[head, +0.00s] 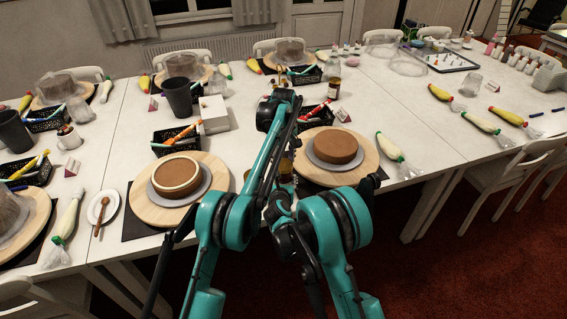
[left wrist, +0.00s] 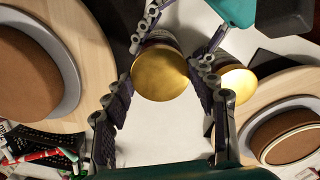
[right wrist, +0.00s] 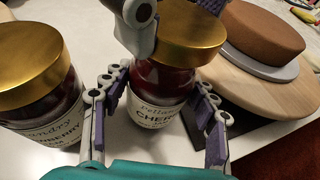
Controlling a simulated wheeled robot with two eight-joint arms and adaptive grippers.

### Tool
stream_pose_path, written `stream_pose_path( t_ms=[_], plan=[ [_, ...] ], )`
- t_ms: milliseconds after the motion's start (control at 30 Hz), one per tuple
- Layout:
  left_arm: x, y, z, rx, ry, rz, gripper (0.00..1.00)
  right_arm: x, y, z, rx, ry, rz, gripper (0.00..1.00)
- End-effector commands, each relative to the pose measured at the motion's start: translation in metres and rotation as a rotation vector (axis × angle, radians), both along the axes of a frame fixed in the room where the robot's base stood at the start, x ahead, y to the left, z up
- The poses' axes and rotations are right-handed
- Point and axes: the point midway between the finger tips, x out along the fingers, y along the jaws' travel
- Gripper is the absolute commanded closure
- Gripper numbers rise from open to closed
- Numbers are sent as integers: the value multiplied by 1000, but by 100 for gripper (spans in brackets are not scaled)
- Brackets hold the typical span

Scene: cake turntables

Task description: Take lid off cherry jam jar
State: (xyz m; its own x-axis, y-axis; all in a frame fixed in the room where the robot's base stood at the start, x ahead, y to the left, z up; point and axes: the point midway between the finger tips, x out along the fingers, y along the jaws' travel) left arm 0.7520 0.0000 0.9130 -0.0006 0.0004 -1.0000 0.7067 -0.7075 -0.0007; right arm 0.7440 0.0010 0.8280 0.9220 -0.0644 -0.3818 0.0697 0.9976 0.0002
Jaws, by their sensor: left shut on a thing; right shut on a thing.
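The cherry jam jar (right wrist: 155,112) stands upright in the right wrist view, with dark red contents and a white label. Its gold lid (right wrist: 182,42) sits on top and also shows in the left wrist view (left wrist: 160,74). My right gripper (right wrist: 162,86) is shut on the jar's body, one finger on each side. My left gripper (left wrist: 163,82) is shut on the lid from above; one of its fingers shows beside the lid in the right wrist view. In the head view my arms largely hide the jar.
A second gold-lidded jar (right wrist: 35,85) stands close by on the left in the right wrist view. Cakes on wooden turntables flank the jars, one at the left (head: 145,207) and one at the right (head: 368,168). A white box (head: 214,116) stands behind.

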Motion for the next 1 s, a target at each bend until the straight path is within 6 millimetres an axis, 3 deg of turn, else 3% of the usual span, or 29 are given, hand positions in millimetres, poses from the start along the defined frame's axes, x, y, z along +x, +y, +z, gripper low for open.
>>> stream_pose_path(
  t_ms=[233, 533, 800, 833, 900, 1000],
  plan=[
    [0, 0, 2, 0, 0, 0, 78, 0, 0, 0, 0, 1, -1, 100],
    [0, 0, 36, 0, 0, 0, 78, 0, 0, -1, 0, 1, -1, 100],
    [0, 0, 40, 0, 0, 0, 78, 0, 0, 0, 0, 1, -1, 100],
    [0, 0, 40, 0, 0, 0, 78, 0, 0, 0, 0, 1, -1, 36],
    [0, 0, 40, 0, 0, 0, 78, 0, 0, 0, 0, 1, -1, 18],
    [0, 0, 40, 0, 0, 0, 78, 0, 0, 0, 0, 1, 0, 17]
  ],
)
